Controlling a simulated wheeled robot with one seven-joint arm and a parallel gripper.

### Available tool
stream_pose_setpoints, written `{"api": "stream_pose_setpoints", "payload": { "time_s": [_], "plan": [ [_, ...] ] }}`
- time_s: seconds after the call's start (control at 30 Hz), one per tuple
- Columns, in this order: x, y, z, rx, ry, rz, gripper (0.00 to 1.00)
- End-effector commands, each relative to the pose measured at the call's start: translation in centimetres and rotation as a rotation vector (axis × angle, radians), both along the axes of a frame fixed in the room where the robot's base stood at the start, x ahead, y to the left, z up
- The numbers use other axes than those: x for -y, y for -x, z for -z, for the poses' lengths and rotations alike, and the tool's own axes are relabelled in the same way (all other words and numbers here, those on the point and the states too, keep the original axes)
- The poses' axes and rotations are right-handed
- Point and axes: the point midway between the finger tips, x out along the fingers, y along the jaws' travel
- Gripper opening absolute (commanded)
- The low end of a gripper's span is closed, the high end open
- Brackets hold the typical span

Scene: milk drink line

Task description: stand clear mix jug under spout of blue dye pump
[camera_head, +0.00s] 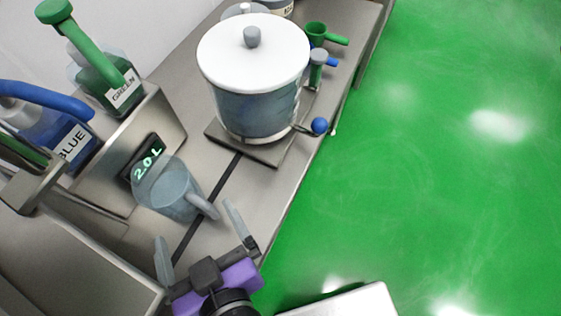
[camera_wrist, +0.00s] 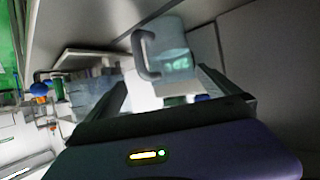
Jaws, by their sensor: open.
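The clear mix jug (camera_head: 172,192) stands upright on the steel bench in front of the display reading 2.0 L. Its handle points to the lower right, towards my gripper. It also shows in the wrist view (camera_wrist: 174,48), ahead of the fingers. My gripper (camera_head: 198,226) is open and empty, close to the jug on its near side and apart from its body; whether a finger touches the handle I cannot tell. The blue dye pump (camera_head: 62,142), labelled BLUE, stands at the left with a blue spout arm (camera_head: 48,98). Its spout tip is hard to make out.
The green dye pump (camera_head: 122,92) stands behind the blue one. A large lidded vessel (camera_head: 252,100) with a blue-knobbed tap (camera_head: 319,126) stands on a plate to the right of the jug. Green and blue scoops lie beyond. The green floor (camera_head: 440,190) at the right is open.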

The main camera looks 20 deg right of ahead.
Motion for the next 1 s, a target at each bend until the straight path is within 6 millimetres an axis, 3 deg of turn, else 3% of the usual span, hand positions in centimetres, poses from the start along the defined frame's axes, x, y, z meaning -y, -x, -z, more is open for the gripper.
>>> {"api": "stream_pose_setpoints", "payload": {
  "time_s": [0.03,0.2,0.43,0.57,0.8,1.0],
  "plan": [
    [1.8,-0.3,1.8,-0.017,0.023,-0.008,1.00],
    [6.8,-0.1,6.1,-0.043,0.045,-0.055,1.00],
    [14.0,2.7,8.8,-0.037,0.010,-0.043,1.00],
    [18.3,5.0,8.7,-0.008,-0.021,0.012,1.00],
    [25.4,10.0,5.9,0.084,-0.045,0.176,1.00],
    [28.5,12.4,3.9,0.139,-0.036,0.270,1.00]
  ]
}}
